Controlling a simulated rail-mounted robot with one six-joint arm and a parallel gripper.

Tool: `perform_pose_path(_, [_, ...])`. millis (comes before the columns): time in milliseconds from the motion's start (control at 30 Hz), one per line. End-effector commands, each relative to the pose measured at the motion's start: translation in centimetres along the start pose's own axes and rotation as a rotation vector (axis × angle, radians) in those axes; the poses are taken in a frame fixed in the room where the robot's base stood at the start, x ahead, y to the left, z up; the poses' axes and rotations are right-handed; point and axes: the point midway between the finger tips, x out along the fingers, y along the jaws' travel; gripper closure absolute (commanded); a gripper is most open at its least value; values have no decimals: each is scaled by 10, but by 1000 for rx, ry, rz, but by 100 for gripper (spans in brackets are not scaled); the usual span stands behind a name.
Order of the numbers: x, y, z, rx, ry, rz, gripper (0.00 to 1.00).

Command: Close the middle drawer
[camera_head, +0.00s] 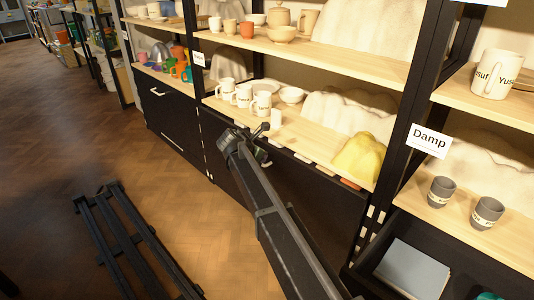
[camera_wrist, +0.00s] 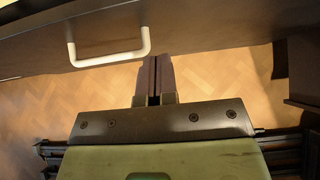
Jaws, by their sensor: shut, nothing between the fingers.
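The middle bay's dark drawer front (camera_head: 325,205) is below the wooden shelf in the head view, partly hidden behind my arm. How far it stands out cannot be told there. In the wrist view a dark drawer front (camera_wrist: 205,32) with a white bar handle (camera_wrist: 110,59) crosses the top. In the head view the end of my arm is before the middle bay; the fingertips are not clear there.
A right-hand drawer stands open with a blue-grey book (camera_head: 412,268) inside, below the "Damp" sign (camera_head: 429,141). White mugs (camera_head: 262,104) and a yellow lump (camera_head: 359,157) stand on the middle shelf. The wooden floor (camera_head: 75,135) at left is largely clear.

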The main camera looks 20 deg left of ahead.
Motion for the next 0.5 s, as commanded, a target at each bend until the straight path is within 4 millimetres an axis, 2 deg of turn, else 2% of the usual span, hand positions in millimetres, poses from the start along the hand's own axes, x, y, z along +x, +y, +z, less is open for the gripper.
perform_pose_path(33, [-26, -1, 11, -2, 0, 1, 100])
perform_pose_path(200, [-71, -1, 10, -1, 0, 1, 100])
perform_pose_path(333, [-90, 0, 7, -1, 0, 1, 100])
perform_pose_path(500, [-93, 0, 3, 1, 0, 0, 100])
